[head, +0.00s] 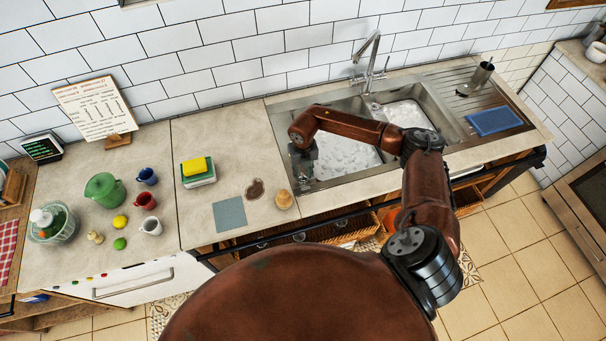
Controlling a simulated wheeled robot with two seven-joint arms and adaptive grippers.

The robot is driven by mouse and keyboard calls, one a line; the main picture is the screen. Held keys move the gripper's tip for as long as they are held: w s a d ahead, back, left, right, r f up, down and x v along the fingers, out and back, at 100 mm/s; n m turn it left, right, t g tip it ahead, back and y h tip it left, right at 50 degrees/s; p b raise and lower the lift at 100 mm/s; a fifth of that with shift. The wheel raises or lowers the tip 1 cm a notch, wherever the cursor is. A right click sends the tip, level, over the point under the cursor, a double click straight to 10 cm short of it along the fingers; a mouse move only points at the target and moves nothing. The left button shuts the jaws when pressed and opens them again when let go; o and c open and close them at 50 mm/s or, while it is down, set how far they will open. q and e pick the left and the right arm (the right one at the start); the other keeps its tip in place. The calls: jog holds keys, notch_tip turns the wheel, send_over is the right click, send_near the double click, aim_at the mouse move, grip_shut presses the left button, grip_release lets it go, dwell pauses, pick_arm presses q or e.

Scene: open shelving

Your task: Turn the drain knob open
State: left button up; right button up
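The sink (431,100) is a steel double basin set in the counter, and both basins hold white suds. A tall steel faucet (372,62) stands behind it. I cannot make out a drain knob for certain; it may be hidden or too small. My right arm reaches over the left basin. My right gripper (306,170) points down at that basin's left side, and its fingers are dark and small. I cannot tell whether they are open or shut, or whether they touch anything. My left gripper is not in view.
Mugs and a green pitcher (106,189) stand farther left. A blue cloth (494,121) lies on the right drainboard.

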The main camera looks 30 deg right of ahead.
aim_at(303, 176)
notch_tip(303, 176, up, 11)
jog(key=shift+r, duration=0.15)
dwell(0.6)
